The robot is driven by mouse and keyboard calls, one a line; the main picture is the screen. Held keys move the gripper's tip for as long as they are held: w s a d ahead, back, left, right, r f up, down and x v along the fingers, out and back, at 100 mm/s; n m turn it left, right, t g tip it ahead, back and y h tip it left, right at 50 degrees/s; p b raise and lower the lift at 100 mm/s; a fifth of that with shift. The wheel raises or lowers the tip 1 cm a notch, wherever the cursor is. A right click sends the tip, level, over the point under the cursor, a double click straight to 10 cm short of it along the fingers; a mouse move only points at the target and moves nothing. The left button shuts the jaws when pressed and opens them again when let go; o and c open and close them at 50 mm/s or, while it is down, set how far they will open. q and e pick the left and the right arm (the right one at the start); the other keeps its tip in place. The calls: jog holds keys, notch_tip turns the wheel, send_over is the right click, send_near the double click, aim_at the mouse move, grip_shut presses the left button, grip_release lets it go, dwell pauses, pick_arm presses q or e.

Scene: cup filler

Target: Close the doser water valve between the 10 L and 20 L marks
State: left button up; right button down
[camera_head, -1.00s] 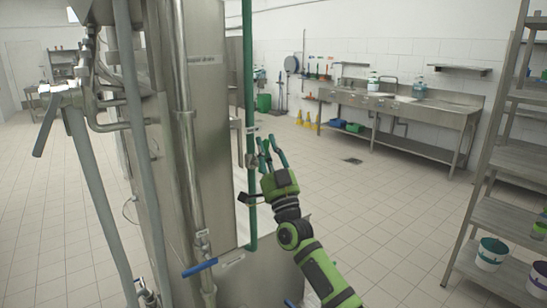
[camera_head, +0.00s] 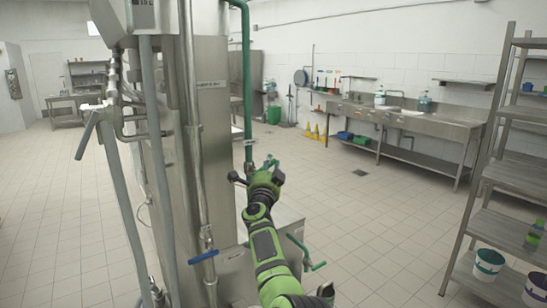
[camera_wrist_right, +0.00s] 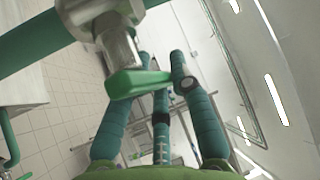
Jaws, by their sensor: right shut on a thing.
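The doser is a tall stainless steel cabinet (camera_head: 213,140) left of centre in the head view. A green water pipe (camera_head: 247,85) runs down its right side to a metal valve. In the right wrist view, the valve body (camera_wrist_right: 118,48) sits on the green pipe (camera_wrist_right: 35,40), with a green lever handle (camera_wrist_right: 138,83) pointing right. My right gripper (camera_head: 268,166) is shut on this handle, its teal fingers (camera_wrist_right: 160,90) around it. In the head view the gripper mostly hides the handle. The 10 L and 20 L marks cannot be made out. My left gripper is not in view.
A blue-handled valve (camera_head: 203,257) and a green lever (camera_head: 304,252) stick out low on the doser. A metal shelf (camera_head: 507,175) with buckets (camera_head: 488,264) stands at the right. A sink counter (camera_head: 420,118) lines the back wall. The tiled floor between is clear.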

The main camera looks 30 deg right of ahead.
jog(key=m+g+p, duration=0.1)
jog(key=p, duration=0.1)
jog(key=m+g+p, duration=0.1)
jog(key=p, duration=0.1)
jog(key=shift+d+f+m+y+p, duration=0.1)
jog(key=shift+f+m+y+p, duration=0.2)
jog(key=shift+f+y+p, duration=0.1)
jog(key=shift+f+m+g+p, duration=0.5)
jog(key=shift+p, duration=0.4)
jog(key=shift+f+y, duration=0.1)
jog(key=shift+y, duration=0.2)
jog(key=shift+s, duration=0.1)
jog(key=c, duration=1.1)
grip_release()
jog(key=shift+o, duration=0.2)
jog(key=shift+d, duration=0.1)
